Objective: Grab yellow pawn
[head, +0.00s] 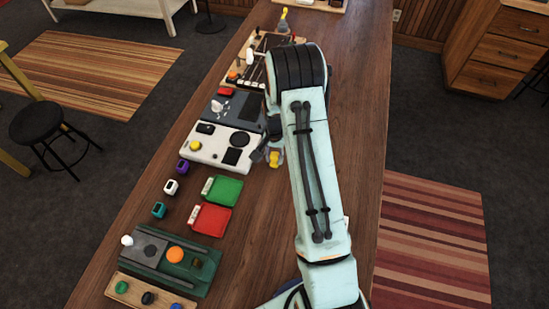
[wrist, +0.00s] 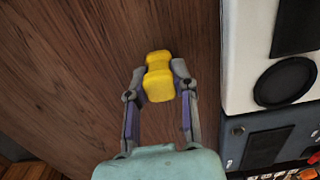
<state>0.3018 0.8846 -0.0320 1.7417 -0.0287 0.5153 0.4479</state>
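The yellow pawn (wrist: 158,77) is between the two fingertips of my gripper (wrist: 159,80) in the wrist view. Both grey fingertips press close against its sides, and the gripper looks shut on it. The pawn also shows in the head view (head: 274,159), over the wooden table right of the white-and-black device. Whether the pawn's base touches the table is hard to tell.
A white device (head: 222,151) with a dark round pad stands close left of the pawn. A green case (head: 223,190) and a red case (head: 212,217) lie nearer on the table (head: 352,95). The table is bare to the right of my arm.

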